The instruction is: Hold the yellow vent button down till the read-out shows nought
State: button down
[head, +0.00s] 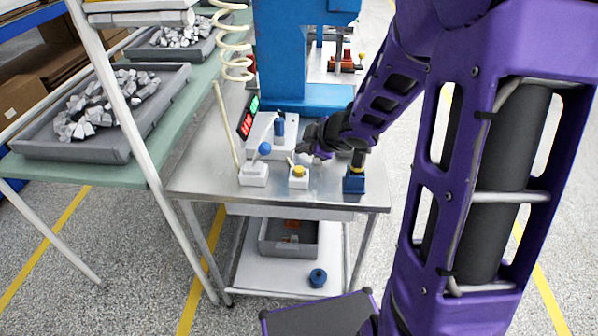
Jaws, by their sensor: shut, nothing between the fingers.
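The yellow vent button (299,170) sits on top of a small white box (298,182) near the front of the metal table. My gripper (308,154) is shut and empty, just behind and above the button. At this size I cannot tell whether its fingertips touch the button or whether the button is pressed in. The read-out (248,117) is a tilted dark panel with red and green characters at the table's left side. Its digits are too small to read.
A white box with a blue-ball lever (265,148) stands left of the button. A blue block with a black handle (355,180) stands to the right. A blue press frame (290,60) rises behind. A coiled cream hose (233,45) hangs at the left. The table's front edge is clear.

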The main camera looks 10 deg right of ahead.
aim_at(302, 171)
jog(key=shift+f+b, duration=1.05)
jog(key=shift+f, duration=0.75)
dwell(0.6)
jog(key=shift+f, duration=0.4)
jog(key=shift+f+b, duration=0.55)
jog(key=shift+b, duration=0.1)
dwell(0.5)
jog(key=shift+r, duration=0.1)
dwell(1.8)
jog(key=shift+r+p, duration=0.9)
jog(key=shift+p, duration=0.15)
notch_tip(302, 171, up, 3)
jog(key=p, duration=0.3)
jog(key=shift+r+p, duration=0.5)
jog(key=shift+r, duration=0.5)
